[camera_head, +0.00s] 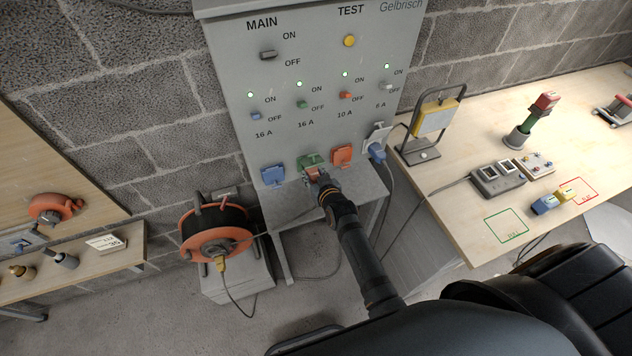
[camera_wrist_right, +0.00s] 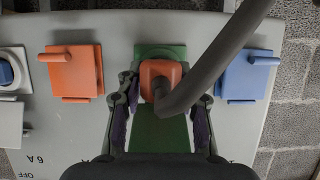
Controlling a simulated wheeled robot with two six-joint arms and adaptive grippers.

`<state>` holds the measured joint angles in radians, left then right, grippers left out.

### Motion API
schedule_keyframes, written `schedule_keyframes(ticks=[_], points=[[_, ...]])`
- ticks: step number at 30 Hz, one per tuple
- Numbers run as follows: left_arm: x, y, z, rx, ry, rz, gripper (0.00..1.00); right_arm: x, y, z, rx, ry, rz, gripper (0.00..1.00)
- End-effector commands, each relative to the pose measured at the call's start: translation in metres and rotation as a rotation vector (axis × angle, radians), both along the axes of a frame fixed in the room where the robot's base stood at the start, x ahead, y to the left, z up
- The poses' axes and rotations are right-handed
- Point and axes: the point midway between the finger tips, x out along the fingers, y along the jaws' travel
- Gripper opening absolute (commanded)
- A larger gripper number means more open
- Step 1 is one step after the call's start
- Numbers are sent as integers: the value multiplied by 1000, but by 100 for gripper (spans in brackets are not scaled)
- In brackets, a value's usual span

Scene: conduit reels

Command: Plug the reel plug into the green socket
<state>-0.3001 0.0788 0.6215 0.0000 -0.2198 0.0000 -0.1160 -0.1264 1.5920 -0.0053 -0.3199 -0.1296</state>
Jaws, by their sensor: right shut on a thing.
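The green socket (camera_head: 308,160) is in the lower part of the grey panel, between a blue socket (camera_head: 272,176) and an orange socket (camera_head: 342,154). In the right wrist view, the green socket (camera_wrist_right: 160,135) shows its flap standing open. My right gripper (camera_head: 315,178) is shut on an orange-red plug (camera_wrist_right: 160,75) with a thick dark grey cable. The plug is at the mouth of the green socket; how deep it sits cannot be told. An orange cable reel (camera_head: 216,247) stands left of the panel. My left gripper is not in view.
A blue plug (camera_head: 377,152) sits in the white socket on the right. A yellow connector (camera_head: 221,264) hangs at the reel's front. A wooden workbench (camera_head: 450,225) with a lamp (camera_head: 435,118) stands to the right. A small grey shelf (camera_head: 345,190) is under the sockets.

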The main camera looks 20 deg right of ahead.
Motion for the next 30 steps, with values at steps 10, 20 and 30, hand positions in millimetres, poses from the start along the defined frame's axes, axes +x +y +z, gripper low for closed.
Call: schedule_keyframes(ticks=[10,20,30], points=[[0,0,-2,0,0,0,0,3,0,0,1,0,0,8],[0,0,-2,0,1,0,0,3,0,0,1,0,0,8],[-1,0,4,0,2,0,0,3,0,2,0,0,0,8]])
